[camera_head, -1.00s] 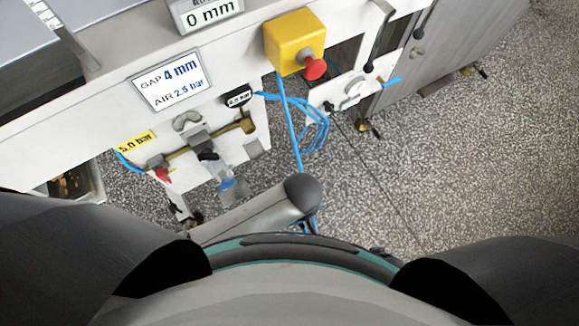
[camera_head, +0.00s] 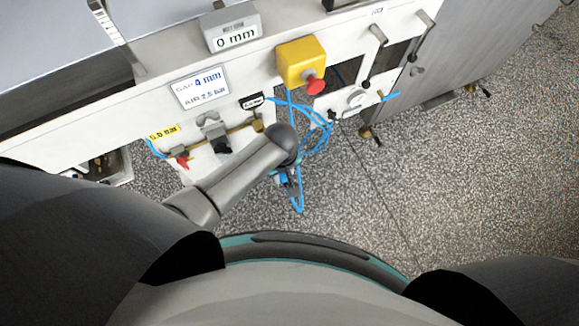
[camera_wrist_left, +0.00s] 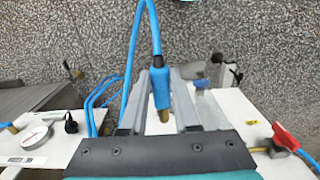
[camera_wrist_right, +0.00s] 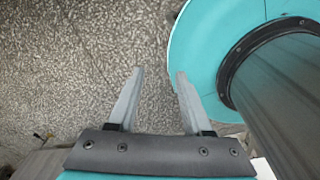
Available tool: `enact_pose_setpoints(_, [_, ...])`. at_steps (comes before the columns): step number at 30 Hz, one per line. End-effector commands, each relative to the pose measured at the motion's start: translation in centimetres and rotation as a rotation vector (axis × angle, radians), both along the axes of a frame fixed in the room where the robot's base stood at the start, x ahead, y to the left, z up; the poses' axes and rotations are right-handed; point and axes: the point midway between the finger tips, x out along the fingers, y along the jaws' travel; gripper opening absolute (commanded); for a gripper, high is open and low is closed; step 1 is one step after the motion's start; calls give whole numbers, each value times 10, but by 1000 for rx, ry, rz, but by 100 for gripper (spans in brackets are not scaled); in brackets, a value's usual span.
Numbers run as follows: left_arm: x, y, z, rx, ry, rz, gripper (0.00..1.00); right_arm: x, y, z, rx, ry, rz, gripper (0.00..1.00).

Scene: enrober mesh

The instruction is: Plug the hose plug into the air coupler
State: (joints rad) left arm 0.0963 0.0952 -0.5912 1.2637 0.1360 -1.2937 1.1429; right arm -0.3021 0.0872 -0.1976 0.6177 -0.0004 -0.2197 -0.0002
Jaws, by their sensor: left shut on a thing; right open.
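My left gripper (camera_wrist_left: 166,76) is shut on the hose plug (camera_wrist_left: 161,88), a blue sleeve with a brass tip and a blue hose. In the head view my left arm reaches in front of the machine, and its wrist hides most of the gripper (camera_head: 283,178). A brass fitting (camera_head: 258,125), which looks like the air coupler, is at the right end of the air line under the small gauge display. The plug appears apart from it. My right gripper (camera_wrist_right: 159,73) is open and empty over the floor.
The air line has a red valve (camera_head: 182,160) and a yellow 5.0 bar label (camera_head: 163,133). A yellow emergency-stop box (camera_head: 300,62) sticks out to the right. Blue hose (camera_head: 318,135) hangs in loops beside a panel with a round dial (camera_head: 356,98). Speckled floor is clear at right.

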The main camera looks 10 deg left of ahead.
Motion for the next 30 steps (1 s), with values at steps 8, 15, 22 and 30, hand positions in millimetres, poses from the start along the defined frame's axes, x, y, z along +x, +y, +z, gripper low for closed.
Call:
enact_pose_setpoints(8, [1,0,0,-1,-2,0,0,-6,13,-1,18,8,2,50])
enact_pose_setpoints(15, [4,1,1,-1,-4,0,0,4,13,6,17,-8,2,50])
enact_pose_setpoints(22, [23,14,0,0,-4,1,0,5,7,1,10,-8,1,50])
enact_pose_setpoints(30, [42,27,-1,-1,-3,0,0,4,5,-4,7,-7,-2,50])
